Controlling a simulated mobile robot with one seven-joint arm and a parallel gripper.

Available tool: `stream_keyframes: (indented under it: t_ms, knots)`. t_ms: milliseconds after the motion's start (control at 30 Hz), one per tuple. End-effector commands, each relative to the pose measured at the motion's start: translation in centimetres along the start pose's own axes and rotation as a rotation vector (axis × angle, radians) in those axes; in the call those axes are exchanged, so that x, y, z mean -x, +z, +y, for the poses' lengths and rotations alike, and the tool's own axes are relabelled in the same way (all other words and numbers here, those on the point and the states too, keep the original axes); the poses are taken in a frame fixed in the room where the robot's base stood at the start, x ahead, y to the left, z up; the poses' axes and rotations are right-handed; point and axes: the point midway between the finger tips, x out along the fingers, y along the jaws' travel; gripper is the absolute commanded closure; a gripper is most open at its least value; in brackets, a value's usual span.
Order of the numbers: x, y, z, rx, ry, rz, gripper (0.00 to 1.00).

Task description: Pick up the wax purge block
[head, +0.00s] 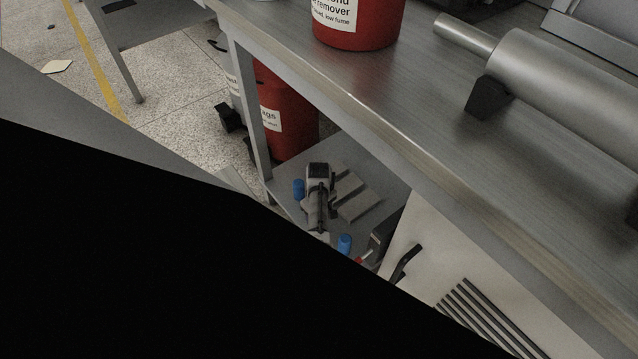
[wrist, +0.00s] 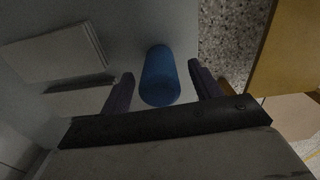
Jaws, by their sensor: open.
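I cannot tell for sure which thing is the wax purge block. In the head view, pale flat blocks (head: 361,206) lie side by side on the lower shelf. The wrist view shows pale blocks (wrist: 55,52) at upper left, outside the fingers. My gripper (wrist: 161,70) is open in the wrist view, with a blue cylinder (wrist: 160,78) in the gap between its fingers; contact is not visible. In the head view one blue cylinder (head: 299,189) stands left of the blocks, another (head: 344,244) nearer the front.
A grey and dark shape (head: 318,196) stands between the left cylinder and blocks. The steel bench top (head: 420,120) overhangs the shelf (head: 376,172). A red bin (head: 285,115) stands behind a bench leg (head: 249,110). A yellow-brown panel (wrist: 285,50) is at right in the wrist view.

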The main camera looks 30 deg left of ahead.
Motion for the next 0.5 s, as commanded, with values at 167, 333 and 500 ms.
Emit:
stream_keyframes:
  t_ms: [167, 333, 500]
  knots:
    - [-0.12, -0.03, 0.01, 0.0, 0.001, 0.001, 0.37]
    - [-0.12, -0.02, 0.0, 0.0, 0.001, 0.0, 0.51]
    - [-0.12, -0.01, -0.01, 0.0, 0.001, 0.0, 0.74]
